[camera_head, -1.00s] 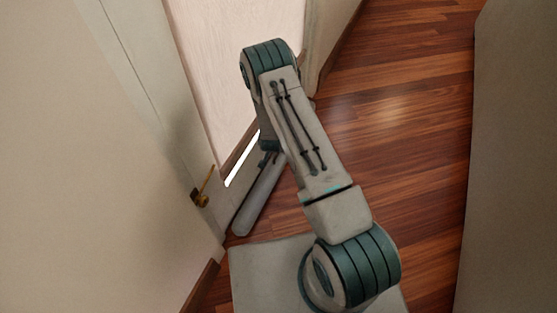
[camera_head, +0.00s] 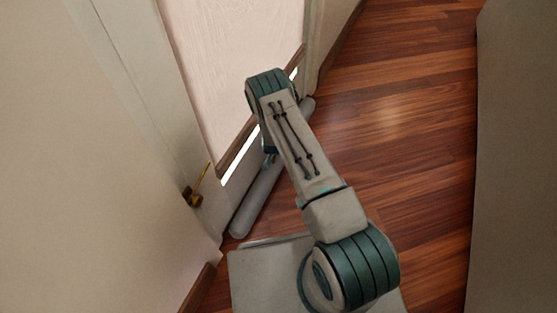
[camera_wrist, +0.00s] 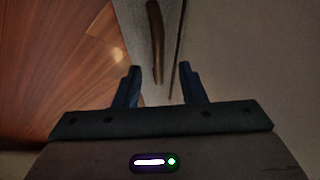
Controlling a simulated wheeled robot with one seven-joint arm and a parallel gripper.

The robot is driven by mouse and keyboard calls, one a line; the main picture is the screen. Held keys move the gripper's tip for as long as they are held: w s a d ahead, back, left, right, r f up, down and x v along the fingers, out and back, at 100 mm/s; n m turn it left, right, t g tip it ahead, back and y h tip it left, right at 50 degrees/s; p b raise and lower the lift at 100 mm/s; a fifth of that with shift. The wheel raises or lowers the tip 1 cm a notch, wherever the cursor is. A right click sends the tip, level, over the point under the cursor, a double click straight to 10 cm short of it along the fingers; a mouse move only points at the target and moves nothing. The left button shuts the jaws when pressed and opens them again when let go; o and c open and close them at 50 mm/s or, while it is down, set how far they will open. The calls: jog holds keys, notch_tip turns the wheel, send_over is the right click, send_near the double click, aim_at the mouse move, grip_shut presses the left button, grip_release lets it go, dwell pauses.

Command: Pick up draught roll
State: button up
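The draught roll (camera_head: 258,199) is a long grey cylinder. In the head view it lies on the floor along the foot of the pale door, its middle hidden behind my arm; its far end shows beyond the arm. My gripper (camera_wrist: 160,84) is open in the wrist view, its two dark fingers apart. In the head view the gripper is mostly hidden by my arm, low near the roll. A narrow brown bar (camera_wrist: 156,40) shows ahead between the fingers; I cannot tell what it is. No hold on the roll is visible.
The pale door (camera_head: 222,75) has a bright gap under it. A nearer white door panel with a brass handle (camera_head: 195,196) is at left. Clear wooden floor (camera_head: 400,130) lies to the right, bounded by a grey vertical surface (camera_head: 515,160).

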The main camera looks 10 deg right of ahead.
jog(key=b+x, duration=0.1)
jog(key=x, duration=0.2)
jog(key=shift+f, duration=0.25)
jog(key=shift+d, duration=0.1)
grip_shut()
jog(key=shift+r, duration=0.15)
dwell(1.0)
